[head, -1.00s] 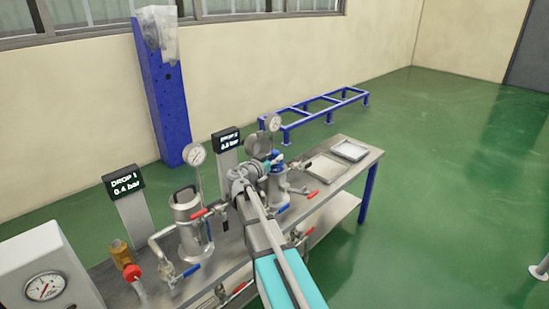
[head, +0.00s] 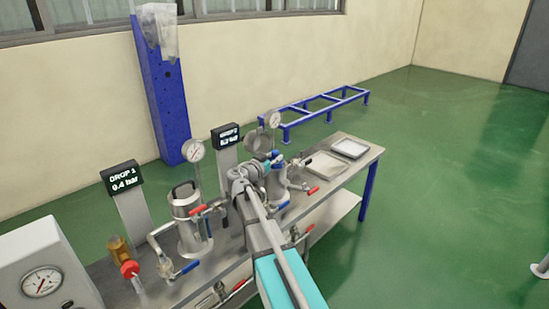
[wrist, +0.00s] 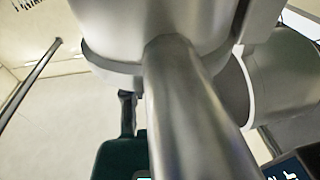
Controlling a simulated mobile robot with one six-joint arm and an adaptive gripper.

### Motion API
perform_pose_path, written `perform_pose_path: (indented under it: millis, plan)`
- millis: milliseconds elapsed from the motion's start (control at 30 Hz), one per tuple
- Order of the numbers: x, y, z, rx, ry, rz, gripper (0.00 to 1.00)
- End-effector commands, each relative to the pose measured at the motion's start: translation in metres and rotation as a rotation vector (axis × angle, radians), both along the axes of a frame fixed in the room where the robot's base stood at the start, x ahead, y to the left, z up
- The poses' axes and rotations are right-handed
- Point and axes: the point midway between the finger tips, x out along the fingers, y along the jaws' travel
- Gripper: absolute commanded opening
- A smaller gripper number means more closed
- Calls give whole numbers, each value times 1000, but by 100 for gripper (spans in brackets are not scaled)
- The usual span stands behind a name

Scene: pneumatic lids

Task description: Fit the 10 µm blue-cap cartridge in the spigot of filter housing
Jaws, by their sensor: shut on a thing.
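The filter housing (head: 276,185) at the second station is a steel vessel toward the right of the bench, with its round lid (head: 259,142) swung up behind it. My gripper (head: 270,162) is at the housing's mouth, small and partly hidden by my wrist. It is shut on the blue-cap cartridge, whose blue cap (head: 278,155) shows just above the mouth. The cartridge body and the spigot are hidden, so I cannot tell whether they touch. The wrist view is filled by close grey metal parts and does not show the cartridge clearly.
A closed first housing (head: 188,215) stands to the left, with red- and blue-handled valves around it. The second display (head: 227,136) and a gauge (head: 272,119) stand close behind the arm. Two shallow trays (head: 326,163) lie at the bench's right end.

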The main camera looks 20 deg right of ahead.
Motion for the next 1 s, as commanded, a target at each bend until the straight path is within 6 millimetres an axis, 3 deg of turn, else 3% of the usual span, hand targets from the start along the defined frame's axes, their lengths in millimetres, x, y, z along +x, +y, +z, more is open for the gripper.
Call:
perform_pose_path:
  millis: [33, 233, 733, 1000]
  plan:
    - [0, 0, 0, 0, 0, 0, 41]
    - [0, 0, 0, 0, 0, 0, 78]
    - [-2, 3, 0, 0, 0, 1, 78]
    - [-14, 26, 0, 0, 0, 2, 78]
